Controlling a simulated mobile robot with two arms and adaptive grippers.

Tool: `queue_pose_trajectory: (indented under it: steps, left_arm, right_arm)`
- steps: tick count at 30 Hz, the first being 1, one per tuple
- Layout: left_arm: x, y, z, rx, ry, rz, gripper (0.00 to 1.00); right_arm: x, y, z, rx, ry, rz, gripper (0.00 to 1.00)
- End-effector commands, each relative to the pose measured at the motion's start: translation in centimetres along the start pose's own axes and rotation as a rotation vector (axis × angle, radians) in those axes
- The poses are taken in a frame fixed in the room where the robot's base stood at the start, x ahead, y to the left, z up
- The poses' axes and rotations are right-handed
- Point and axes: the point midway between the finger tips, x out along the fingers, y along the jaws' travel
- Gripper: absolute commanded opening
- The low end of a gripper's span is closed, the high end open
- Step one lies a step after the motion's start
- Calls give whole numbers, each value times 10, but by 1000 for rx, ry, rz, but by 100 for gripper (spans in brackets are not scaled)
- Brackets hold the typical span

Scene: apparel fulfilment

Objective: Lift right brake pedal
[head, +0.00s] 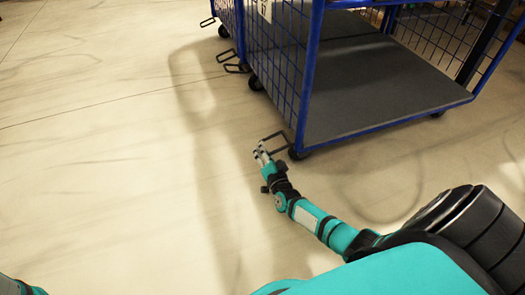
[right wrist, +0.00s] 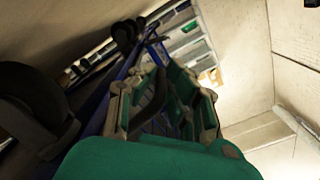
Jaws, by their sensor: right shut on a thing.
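The right brake pedal (head: 284,137) is a thin black loop at the near corner of the blue cart (head: 312,75), beside its front caster wheel (head: 297,154). My right gripper (head: 262,153) is at this pedal, low over the floor, and is shut on it. In the right wrist view, a dark bar of the pedal (right wrist: 148,106) shows between the green and grey fingers of my right gripper (right wrist: 165,95). The fingers hide part of the pedal. Its exact tilt is hard to tell. My left gripper is out of view.
Other black pedals (head: 227,56) stick out by the wheels further along the carts. The cart has a grey deck (head: 375,80) and blue mesh sides. A dark wheel (right wrist: 35,100) is close at the left in the right wrist view. The pale floor (head: 110,150) at left is clear.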

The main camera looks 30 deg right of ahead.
Motion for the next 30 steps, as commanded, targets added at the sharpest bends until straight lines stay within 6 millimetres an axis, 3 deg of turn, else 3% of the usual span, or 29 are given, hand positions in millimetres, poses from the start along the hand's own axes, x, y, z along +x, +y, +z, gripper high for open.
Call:
queue_pose_trajectory:
  steps: [16, 30]
  left_arm:
    - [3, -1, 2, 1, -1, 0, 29]
    - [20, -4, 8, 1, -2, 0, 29]
  right_arm:
    - [0, -5, -2, 44, 0, -1, 0]
    - [-1, -29, -21, 353, 1, -3, 0]
